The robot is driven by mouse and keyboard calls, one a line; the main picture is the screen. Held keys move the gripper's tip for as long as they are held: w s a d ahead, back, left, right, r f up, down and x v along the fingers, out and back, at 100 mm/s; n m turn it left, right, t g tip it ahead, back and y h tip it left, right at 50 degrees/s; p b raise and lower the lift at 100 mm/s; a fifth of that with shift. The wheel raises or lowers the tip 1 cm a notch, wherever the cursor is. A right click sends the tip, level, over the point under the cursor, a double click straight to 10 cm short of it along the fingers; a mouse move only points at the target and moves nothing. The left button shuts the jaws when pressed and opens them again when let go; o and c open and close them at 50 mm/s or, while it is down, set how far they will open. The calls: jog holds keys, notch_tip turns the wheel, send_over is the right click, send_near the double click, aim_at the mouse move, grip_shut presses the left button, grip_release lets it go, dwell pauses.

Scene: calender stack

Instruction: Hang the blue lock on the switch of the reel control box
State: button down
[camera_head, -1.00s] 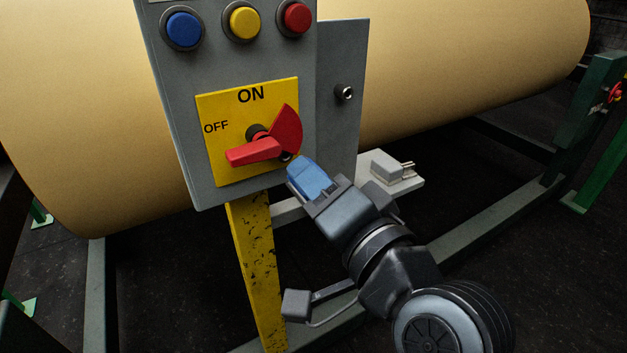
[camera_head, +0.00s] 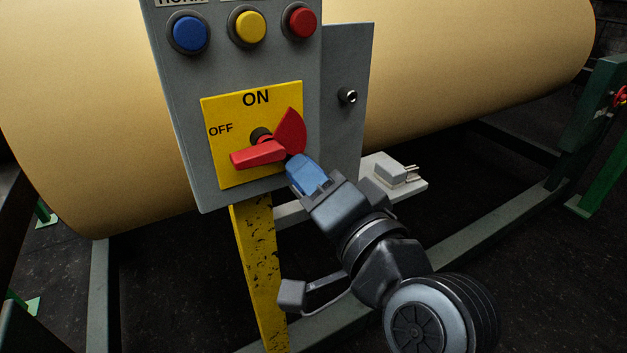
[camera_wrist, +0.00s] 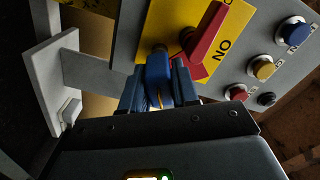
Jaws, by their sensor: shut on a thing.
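The reel control box (camera_head: 185,120) is grey and carries a yellow plate (camera_head: 215,118) marked ON and OFF. Its red switch (camera_head: 258,155) has its handle pointing left, toward the OFF side, with a red fan-shaped part at the right. My gripper (camera_head: 312,186) is shut on the blue lock (camera_head: 306,174), just below and right of the switch. In the wrist view the lock (camera_wrist: 158,76) sits between the fingers, its top end by the red switch (camera_wrist: 206,40). I cannot tell whether the shackle passes through the switch; that contact is partly hidden.
Blue (camera_head: 189,33), yellow (camera_head: 249,27) and red (camera_head: 301,22) buttons are above the plate. A yellow post (camera_head: 257,270) stands under the box, with a large tan roll (camera_head: 90,120) behind. A small grey shelf (camera_head: 408,189) is at the right, behind my gripper.

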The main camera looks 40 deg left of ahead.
jog(key=shift+x, duration=0.85)
jog(key=c, duration=0.8)
grip_release()
